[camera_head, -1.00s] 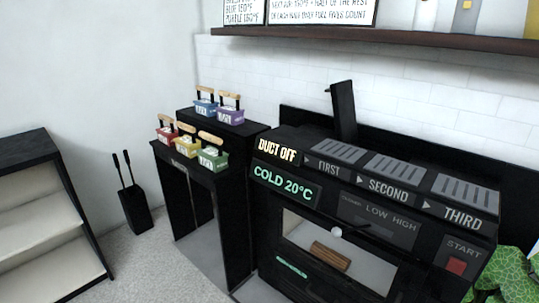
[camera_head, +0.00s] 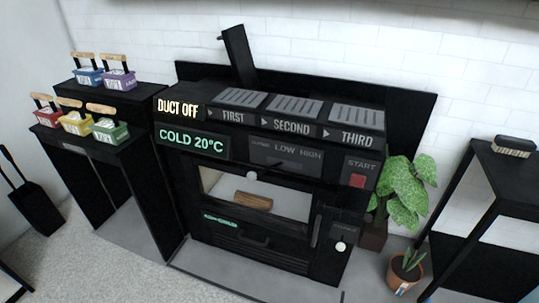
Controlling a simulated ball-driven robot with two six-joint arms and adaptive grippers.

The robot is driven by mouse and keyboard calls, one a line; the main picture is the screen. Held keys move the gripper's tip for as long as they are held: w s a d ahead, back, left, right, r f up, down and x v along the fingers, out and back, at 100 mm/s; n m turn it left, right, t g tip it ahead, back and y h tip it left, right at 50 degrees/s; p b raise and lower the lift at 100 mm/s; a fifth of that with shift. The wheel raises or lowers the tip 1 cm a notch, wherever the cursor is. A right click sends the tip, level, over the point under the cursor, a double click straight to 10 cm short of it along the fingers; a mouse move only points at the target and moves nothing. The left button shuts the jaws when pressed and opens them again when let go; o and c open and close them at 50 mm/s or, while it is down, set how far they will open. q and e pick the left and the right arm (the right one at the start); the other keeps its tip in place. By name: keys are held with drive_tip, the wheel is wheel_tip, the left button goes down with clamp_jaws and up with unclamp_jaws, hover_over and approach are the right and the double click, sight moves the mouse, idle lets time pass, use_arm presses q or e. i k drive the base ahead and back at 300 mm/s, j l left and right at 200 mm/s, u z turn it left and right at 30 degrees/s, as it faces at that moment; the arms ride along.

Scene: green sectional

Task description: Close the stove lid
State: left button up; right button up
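The black stove (camera_head: 190,190) stands against the tiled wall in the middle of the view, with lit signs reading "DUCT OFF" and "COLD 20°C". Its front has a pale-lined opening, through which a brown log (camera_head: 253,201) shows. A white round knob (camera_head: 252,175) sits at the top edge of this opening, and a second white knob (camera_head: 340,246) is at the lower right of the front. A dark handle (camera_head: 246,238) is below the opening. I cannot tell which part is the lid or how far it is open. Neither of my grippers is in view.
A black stand (camera_head: 98,146) with several small coloured baskets is left of the stove. A plant (camera_head: 408,195), a small potted plant (camera_head: 405,268) and a black table (camera_head: 464,200) with a brush (camera_head: 513,147) stand to the right. Floor in front is clear.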

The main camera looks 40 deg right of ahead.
sight(236, 42)
drive_tip(key=i+l, duration=0.1)
drive_tip(key=i+z, duration=0.1)
drive_tip(key=z, duration=0.3)
drive_tip(key=i+z, duration=0.1)
drive_tip(key=z, duration=0.3)
drive_tip(key=i+z, duration=0.1)
drive_tip(key=z, duration=0.7)
drive_tip(key=i+j, duration=0.05)
drive_tip(key=j, duration=0.05)
